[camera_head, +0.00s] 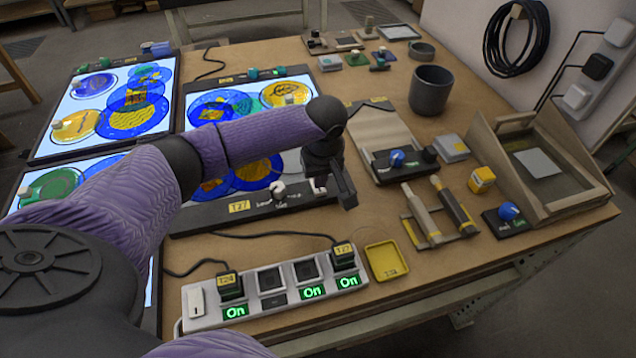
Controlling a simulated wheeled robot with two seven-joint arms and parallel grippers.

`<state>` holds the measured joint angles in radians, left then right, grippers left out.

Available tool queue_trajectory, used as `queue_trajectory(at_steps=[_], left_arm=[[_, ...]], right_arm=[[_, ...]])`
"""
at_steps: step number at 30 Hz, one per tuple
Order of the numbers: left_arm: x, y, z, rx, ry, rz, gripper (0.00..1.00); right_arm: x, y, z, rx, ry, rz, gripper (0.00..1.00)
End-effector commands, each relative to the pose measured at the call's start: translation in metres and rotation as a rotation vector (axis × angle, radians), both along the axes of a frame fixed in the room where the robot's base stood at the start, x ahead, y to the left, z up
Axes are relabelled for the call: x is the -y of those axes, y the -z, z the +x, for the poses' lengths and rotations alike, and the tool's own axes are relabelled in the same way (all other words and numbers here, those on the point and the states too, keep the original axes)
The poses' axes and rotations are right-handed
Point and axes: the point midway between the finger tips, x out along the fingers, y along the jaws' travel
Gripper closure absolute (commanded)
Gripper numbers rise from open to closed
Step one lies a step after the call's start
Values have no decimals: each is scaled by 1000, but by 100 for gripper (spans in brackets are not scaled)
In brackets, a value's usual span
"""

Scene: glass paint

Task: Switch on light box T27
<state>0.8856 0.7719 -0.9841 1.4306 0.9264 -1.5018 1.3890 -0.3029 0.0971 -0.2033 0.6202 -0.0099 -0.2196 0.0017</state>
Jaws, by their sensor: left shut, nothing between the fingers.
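Light box T27 has a dark front edge with a yellow T27 label (239,207). Its panel carries blue and yellow discs (258,169) and is partly hidden by my left arm; the bare part looks grey. A pale knob (277,190) stands on the front edge. My left gripper (346,197) is shut and empty, pointing down at the right end of this edge, right of the knob; contact cannot be told. The power strip (270,300) in front has a T27 plug (344,256) at its right end, above a green "On" sign. My right gripper is out of view.
Lit panels (88,85) with coloured discs lie at the left and back. A yellow tray (386,262), brush-like tools (440,210), a dark cup (430,90) and a wooden stand (575,195) fill the right. Cables cross the table near the strip.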

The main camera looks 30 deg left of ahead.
Motion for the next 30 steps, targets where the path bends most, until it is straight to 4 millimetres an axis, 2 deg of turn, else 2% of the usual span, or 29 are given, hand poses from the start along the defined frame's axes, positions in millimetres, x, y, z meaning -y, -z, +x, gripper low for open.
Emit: queue_trajectory(at_steps=[24, 30], left_arm=[[0, 12, 0, -1, 0, 1, 100], [0, 2, 0, 0, 0, 0, 100]], right_arm=[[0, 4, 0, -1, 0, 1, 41], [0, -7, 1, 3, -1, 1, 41]])
